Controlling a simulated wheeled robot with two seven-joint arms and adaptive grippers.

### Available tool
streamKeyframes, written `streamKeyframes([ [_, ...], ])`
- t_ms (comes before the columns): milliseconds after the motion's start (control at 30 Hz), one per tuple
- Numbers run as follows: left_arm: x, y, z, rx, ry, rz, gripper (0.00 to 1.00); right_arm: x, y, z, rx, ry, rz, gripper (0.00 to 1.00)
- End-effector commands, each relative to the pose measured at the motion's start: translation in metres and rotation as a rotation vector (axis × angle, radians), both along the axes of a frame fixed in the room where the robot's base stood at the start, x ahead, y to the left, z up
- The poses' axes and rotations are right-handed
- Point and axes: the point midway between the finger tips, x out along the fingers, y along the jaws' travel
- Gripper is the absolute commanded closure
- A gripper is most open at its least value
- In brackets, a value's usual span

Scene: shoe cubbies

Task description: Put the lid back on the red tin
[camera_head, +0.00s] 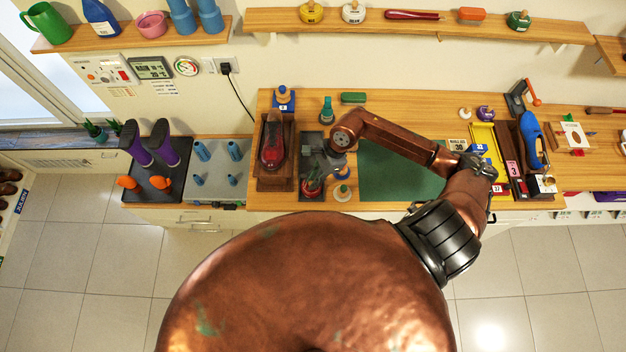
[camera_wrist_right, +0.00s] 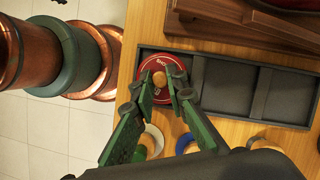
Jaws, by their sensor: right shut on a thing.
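My right gripper (camera_head: 313,182) is over the front end of the dark grey tray (camera_head: 312,140) on the wooden bench. In the right wrist view its green fingers (camera_wrist_right: 161,82) are shut on the wooden knob of a round red lid (camera_wrist_right: 162,66) with pale lettering. The lid is at the left end of the compartmented tray (camera_wrist_right: 228,92). The red tin's body cannot be told apart beneath the lid, so I cannot tell whether the lid rests on it. My left gripper is not in view.
Small knobbed items with a white base (camera_head: 343,193) and a blue base (camera_wrist_right: 186,143) stand close beside the tray. A red shoe (camera_head: 272,150) sits on a wooden stand to the left. A green mat (camera_head: 385,183) lies clear on the right, under my forearm.

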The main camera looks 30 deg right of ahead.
Motion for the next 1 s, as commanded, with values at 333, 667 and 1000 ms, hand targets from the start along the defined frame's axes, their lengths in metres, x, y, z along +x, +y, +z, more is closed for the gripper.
streamKeyframes([
  [333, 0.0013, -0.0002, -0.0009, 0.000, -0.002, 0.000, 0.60, -0.0001, 0.0004, 0.0004, 0.001, 0.000, 0.000, 0.98],
  [667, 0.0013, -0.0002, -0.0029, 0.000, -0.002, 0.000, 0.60, 0.0000, 0.0004, -0.0002, 0.001, -0.001, 0.001, 0.98],
  [1000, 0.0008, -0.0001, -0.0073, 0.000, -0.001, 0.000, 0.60, -0.0001, 0.0001, -0.0001, 0.000, 0.001, 0.000, 0.98],
])
